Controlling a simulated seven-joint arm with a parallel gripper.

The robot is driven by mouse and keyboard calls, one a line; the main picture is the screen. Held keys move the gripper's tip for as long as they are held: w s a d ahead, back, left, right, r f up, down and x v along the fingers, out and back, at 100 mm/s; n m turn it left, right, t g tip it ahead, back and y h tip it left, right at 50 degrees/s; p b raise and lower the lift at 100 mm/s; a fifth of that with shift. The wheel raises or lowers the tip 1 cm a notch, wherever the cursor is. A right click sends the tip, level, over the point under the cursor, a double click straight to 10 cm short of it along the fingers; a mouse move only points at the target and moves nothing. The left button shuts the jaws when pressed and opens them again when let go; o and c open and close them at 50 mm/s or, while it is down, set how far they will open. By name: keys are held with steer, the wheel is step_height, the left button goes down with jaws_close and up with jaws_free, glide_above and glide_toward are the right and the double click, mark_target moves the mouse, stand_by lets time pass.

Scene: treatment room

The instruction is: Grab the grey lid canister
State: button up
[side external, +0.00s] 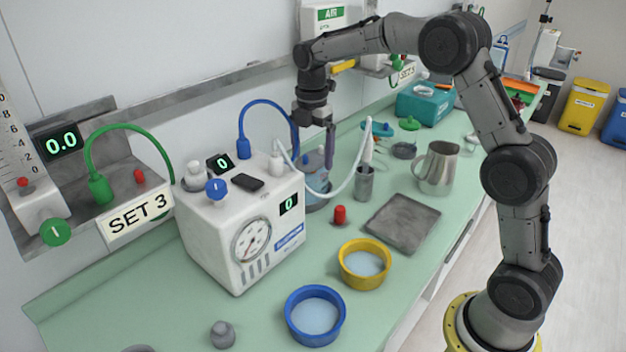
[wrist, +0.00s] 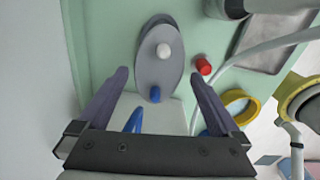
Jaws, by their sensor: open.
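A canister (side external: 314,186) with a bluish-grey lid stands on the green counter just behind the white machine, partly hidden by it and by a pale hose. In the wrist view the grey lid (wrist: 172,74) shows as an oval with a white knob (wrist: 163,50) and a blue fitting (wrist: 155,94). My gripper (side external: 330,165) points down above the canister area. It also shows in the wrist view (wrist: 159,75), with its fingers spread on either side of the lid. The gripper is open and empty. I cannot tell the exact height gap to the lid.
The white machine (side external: 222,235) with dials and hoses stands close by. A red cap (side external: 340,215), a metal cup (side external: 365,185), a grey tray (side external: 402,222), a pitcher (side external: 437,168), a yellow bowl (side external: 364,264) and a blue bowl (side external: 315,315) stand around. The wall is close behind.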

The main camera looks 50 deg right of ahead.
mark_target(313, 178)
steer(key=f, duration=0.8)
steer(key=shift+w+d, duration=0.15)
steer(key=shift+d, duration=0.15)
steer(key=shift+r, duration=0.1)
steer(key=c, duration=1.5)
